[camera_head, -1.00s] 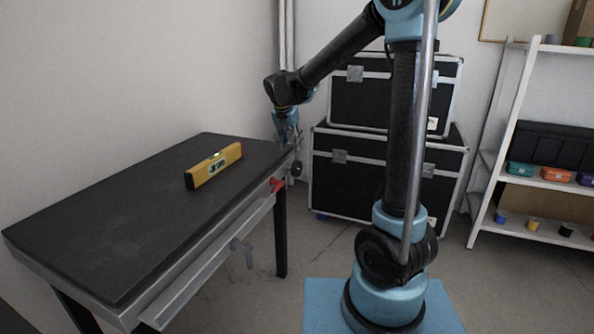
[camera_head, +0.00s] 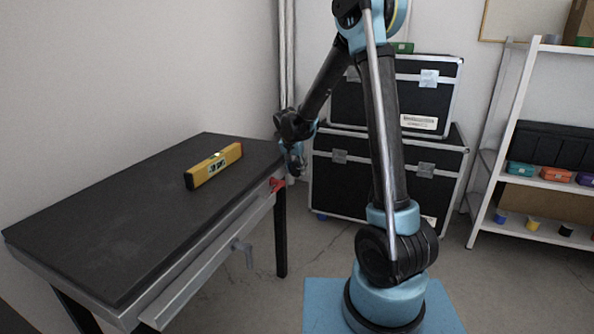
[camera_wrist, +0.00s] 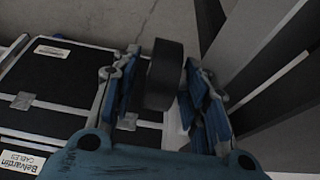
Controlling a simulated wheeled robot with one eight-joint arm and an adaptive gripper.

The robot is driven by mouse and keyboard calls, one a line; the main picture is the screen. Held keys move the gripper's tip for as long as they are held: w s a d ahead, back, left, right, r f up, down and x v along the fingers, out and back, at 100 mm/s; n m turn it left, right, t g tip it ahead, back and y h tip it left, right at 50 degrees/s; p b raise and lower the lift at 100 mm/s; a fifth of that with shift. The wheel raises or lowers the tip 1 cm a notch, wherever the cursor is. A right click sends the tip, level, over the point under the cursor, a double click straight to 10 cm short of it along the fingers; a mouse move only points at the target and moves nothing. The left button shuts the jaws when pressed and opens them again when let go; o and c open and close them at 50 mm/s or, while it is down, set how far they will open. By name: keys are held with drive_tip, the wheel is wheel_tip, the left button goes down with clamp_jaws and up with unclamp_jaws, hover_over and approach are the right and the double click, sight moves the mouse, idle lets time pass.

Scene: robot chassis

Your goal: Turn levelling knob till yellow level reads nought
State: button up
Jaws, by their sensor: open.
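The yellow level (camera_head: 214,167) lies on the dark tabletop (camera_head: 110,215) towards its far end. Its vial is too small to read in the head view. My gripper (camera_head: 294,165) is at the table's far right corner. In the wrist view my gripper (camera_wrist: 160,66) is open, with its two blue fingers on either side of a dark round knob (camera_wrist: 165,75). The knob is between the fingers, closer to the left one; I cannot tell whether either touches it. In the head view the knob is largely hidden by my gripper.
A red lever (camera_head: 277,184) sits on the table's edge close to my gripper. A grey crank handle (camera_head: 243,250) hangs below the front rail. Black cases (camera_head: 385,165) stand behind my arm. A white shelf (camera_head: 535,186) with small bins is at the right.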

drive_tip(key=shift+w+f, duration=0.15)
drive_tip(key=shift+f, duration=0.25)
clamp_jaws()
drive_tip(key=shift+d+g, duration=0.1)
drive_tip(key=shift+g, duration=0.2)
drive_tip(key=g, duration=0.1)
drive_tip(key=g+y, duration=0.1)
drive_tip(key=g, duration=0.2)
drive_tip(key=shift+w+y, duration=0.3)
drive_tip(key=shift+y, duration=0.1)
drive_tip(key=g+y, duration=0.1)
drive_tip(key=g, duration=0.4)
drive_tip(key=shift+f+y, duration=0.1)
drive_tip(key=shift+y, duration=0.3)
drive_tip(key=shift+g, duration=0.3)
